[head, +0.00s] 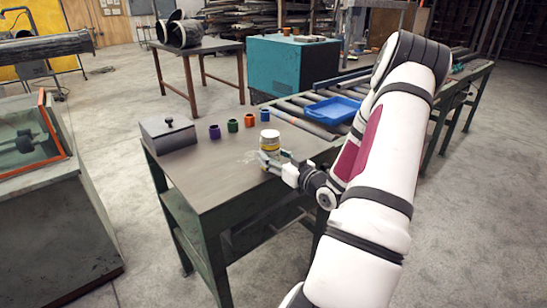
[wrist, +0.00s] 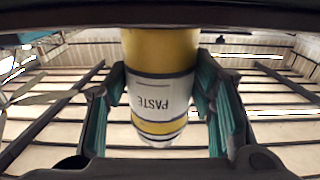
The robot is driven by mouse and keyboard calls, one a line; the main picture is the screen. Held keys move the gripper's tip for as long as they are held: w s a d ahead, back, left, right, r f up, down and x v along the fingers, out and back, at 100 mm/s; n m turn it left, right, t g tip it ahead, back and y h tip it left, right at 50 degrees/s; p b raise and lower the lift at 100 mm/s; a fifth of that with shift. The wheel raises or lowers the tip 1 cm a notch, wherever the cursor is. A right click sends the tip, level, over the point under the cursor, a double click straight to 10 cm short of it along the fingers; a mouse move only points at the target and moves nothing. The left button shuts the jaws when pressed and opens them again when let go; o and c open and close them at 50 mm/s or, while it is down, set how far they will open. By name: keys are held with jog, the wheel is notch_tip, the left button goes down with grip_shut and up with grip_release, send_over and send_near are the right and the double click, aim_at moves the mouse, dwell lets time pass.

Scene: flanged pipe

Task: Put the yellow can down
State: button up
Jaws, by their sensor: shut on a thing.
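The yellow can (head: 270,141) has a white lid and a pale label band, and stands upright at the right part of the bench top (head: 205,172). In the wrist view the can (wrist: 160,95) fills the middle, its label reading PASTE upside down. My gripper (head: 272,158) reaches in from the right and is shut on the can, with a finger pad on each side of it in the wrist view (wrist: 165,105). I cannot tell whether the can's base touches the bench top; the fingers hide it.
A grey lidded box (head: 168,135) stands at the bench's left. Small purple (head: 214,131), green (head: 233,125), orange (head: 249,120) and blue (head: 265,115) pieces stand in a row behind the can. A blue tray (head: 332,110) lies on the rollers. The bench's front left is clear.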

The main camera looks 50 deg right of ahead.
jog(key=o, duration=1.1)
jog(key=shift+f, duration=0.15)
jog(key=o, duration=0.4)
jog(key=shift+c, duration=0.2)
